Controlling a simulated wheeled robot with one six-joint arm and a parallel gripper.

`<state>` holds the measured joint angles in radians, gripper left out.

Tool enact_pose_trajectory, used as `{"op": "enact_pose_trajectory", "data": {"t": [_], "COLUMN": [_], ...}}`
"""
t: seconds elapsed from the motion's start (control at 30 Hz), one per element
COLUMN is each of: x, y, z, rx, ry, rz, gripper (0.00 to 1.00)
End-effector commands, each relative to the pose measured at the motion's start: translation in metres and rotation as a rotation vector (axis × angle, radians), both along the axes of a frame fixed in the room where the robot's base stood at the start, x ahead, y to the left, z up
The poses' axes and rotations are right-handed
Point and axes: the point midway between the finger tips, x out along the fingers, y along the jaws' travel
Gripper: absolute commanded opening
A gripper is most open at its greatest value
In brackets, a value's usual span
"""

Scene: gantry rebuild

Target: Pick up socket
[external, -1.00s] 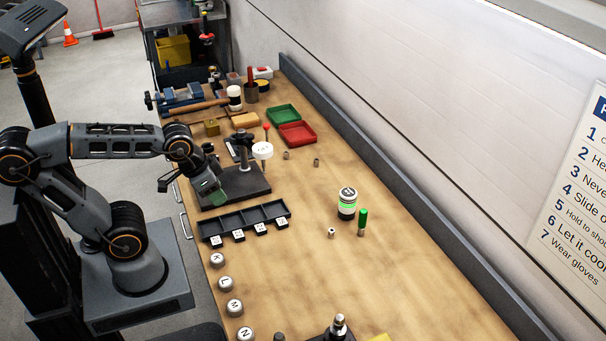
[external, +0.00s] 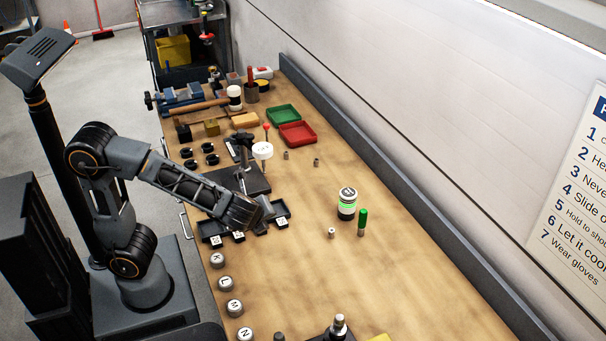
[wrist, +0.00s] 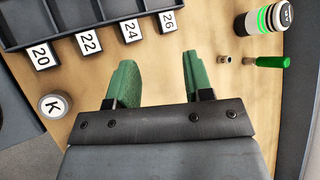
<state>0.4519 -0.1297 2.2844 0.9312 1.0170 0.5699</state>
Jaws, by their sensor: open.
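A small metal socket (external: 331,232) stands on the open bench, left of a green-handled tool (external: 362,217). The same socket (wrist: 224,59) shows in the wrist view, up and right of my fingers.
The black tray has labels 20, 22, 24 and 26 along its front. A banded canister (external: 347,204) stands close behind the socket. Several lettered round knobs (external: 226,284) line the near left edge. A stand (external: 255,180) is behind the tray. Bench right of my gripper is mostly clear.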

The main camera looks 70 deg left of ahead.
Motion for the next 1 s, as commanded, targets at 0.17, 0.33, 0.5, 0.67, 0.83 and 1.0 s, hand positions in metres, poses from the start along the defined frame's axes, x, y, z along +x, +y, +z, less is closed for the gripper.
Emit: {"op": "enact_pose_trajectory", "data": {"t": [0.17, 0.33, 0.5, 0.67, 0.83, 1.0], "x": [0.042, 0.060, 0.077, 0.100, 0.121, 0.131], "y": [-0.060, -0.101, -0.107, -0.092, -0.080, -0.073], "z": [-0.034, -0.044, -0.052, -0.062, -0.072, -0.076], "rx": [0.403, 0.632, 0.707, 0.709, 0.708, 0.706], "ry": [0.078, 0.096, 0.100, 0.100, 0.099, 0.096], "rz": [-0.437, -0.659, -0.724, -0.723, -0.724, -0.724], "gripper": [0.47, 0.47, 0.47, 0.47, 0.47, 0.47]}}
